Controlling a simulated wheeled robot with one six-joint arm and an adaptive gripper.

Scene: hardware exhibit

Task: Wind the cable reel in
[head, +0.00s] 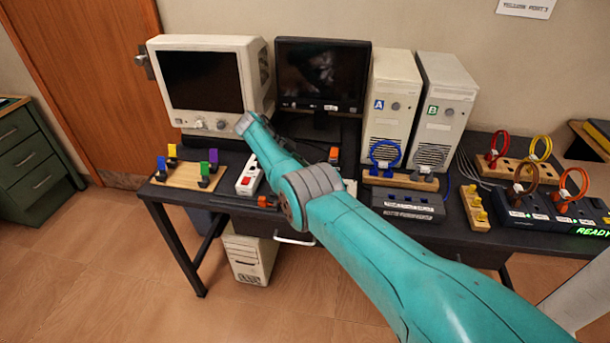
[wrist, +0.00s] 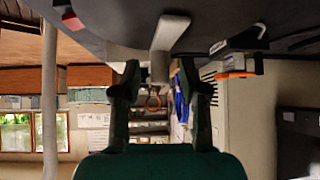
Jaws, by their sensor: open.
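I cannot make out a cable reel for certain in either view; my arm covers the middle of the table in the head view. In the wrist view my gripper (wrist: 159,80) is open, with its two dark fingers apart. A pale grey bar or handle (wrist: 170,33) reaches down from the dark surface at the top, just beyond and between the fingertips. I cannot tell whether anything touches it. An orange-tipped dark item (wrist: 236,73) is to the right of the fingers. In the head view my gripper's fingers are hidden, and only the teal arm shows.
The dark table holds a beige monitor (head: 203,80), a black monitor (head: 322,75) and two towers (head: 392,105). A wooden board with coloured clips (head: 190,175) and a white strip with a red switch (head: 250,180) lie left. Cable loops (head: 540,148) stand right. Floor is clear at front left.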

